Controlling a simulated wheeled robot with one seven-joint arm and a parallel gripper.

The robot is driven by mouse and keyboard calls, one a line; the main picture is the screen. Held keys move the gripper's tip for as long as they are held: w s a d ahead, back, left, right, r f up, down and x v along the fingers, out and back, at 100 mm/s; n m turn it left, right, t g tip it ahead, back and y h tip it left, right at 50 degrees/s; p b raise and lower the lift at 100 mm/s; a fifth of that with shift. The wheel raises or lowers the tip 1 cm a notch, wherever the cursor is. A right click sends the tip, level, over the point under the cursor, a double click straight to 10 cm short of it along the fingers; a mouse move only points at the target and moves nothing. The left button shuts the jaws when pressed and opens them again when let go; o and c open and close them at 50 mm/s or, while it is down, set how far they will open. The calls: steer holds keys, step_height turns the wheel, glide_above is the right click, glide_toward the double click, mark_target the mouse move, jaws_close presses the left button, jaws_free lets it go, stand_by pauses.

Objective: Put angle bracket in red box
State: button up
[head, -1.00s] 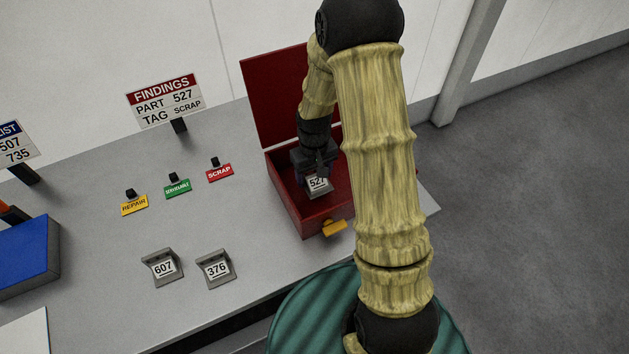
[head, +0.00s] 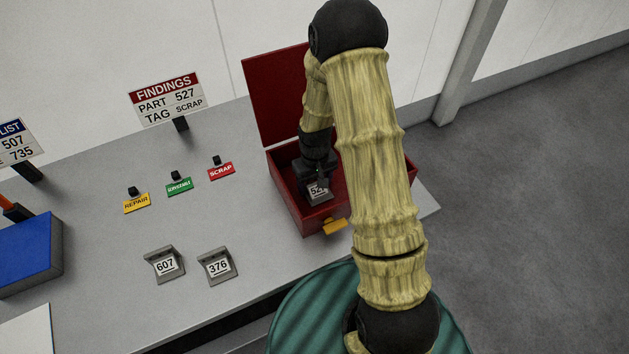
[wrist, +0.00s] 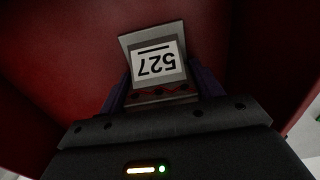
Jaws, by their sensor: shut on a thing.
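The angle bracket marked 527 (head: 318,190) is inside the open red box (head: 297,215), low between its walls. It also shows in the wrist view (wrist: 157,62), its label upside down, against the red inside of the box (wrist: 60,60). My gripper (head: 318,178) reaches down into the box and is shut on this bracket. The wrist view shows my gripper's fingers (wrist: 160,92) on both sides of the bracket. Whether the bracket touches the box floor I cannot tell. The red lid (head: 275,95) stands open at the back.
Two grey brackets, 607 (head: 165,265) and 376 (head: 217,266), stand on the grey bench (head: 110,300). Yellow REPAIR (head: 136,203), green (head: 179,186) and red SCRAP (head: 221,171) tags lie behind them. A blue box (head: 30,255) is at left.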

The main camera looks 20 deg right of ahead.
steer(key=o, duration=1.1)
steer(key=shift+f, duration=0.1)
step_height(320, 180, up, 12)
steer(key=shift+r+b, duration=0.2)
steer(key=shift+b, duration=0.5)
step_height(320, 180, up, 3)
steer(key=t, duration=0.1)
glide_above(321, 202)
steer(key=s+r, duration=0.1)
steer(key=s, duration=0.1)
steer(key=s+r+m+t, duration=0.1)
steer(key=s, duration=0.2)
steer(key=s+r+m, duration=0.1)
steer(key=s, duration=0.2)
steer(key=shift+s+d+t, duration=0.25)
steer(key=shift+t, duration=0.05)
